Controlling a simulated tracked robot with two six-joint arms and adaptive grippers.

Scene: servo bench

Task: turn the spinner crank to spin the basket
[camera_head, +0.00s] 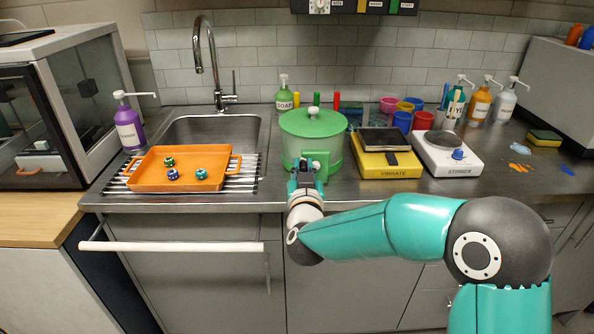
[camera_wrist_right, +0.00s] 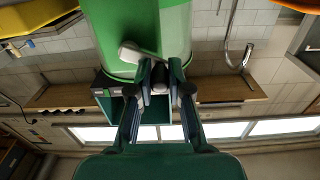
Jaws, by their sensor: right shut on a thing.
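The green spinner (camera_head: 335,162) with a domed green lid (camera_head: 312,122) stands on the counter right of the sink. Its pale crank (camera_head: 310,166) is on the front side and shows more clearly in the right wrist view (camera_wrist_right: 131,52). My right gripper (camera_head: 302,184) is at the front of the spinner. In the right wrist view my right gripper (camera_wrist_right: 160,78) is shut on the crank's end, which shows between the fingertips. I cannot make out the basket inside the green wall. My left gripper is not in view.
An orange tray (camera_head: 146,182) with several dice sits left, over a rack by the sink (camera_head: 216,128). A yellow vibrating plate (camera_head: 391,171) and a white stirrer (camera_head: 446,170) stand close on the right. Bottles and cups line the back. A soap bottle (camera_head: 284,99) stands behind the spinner.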

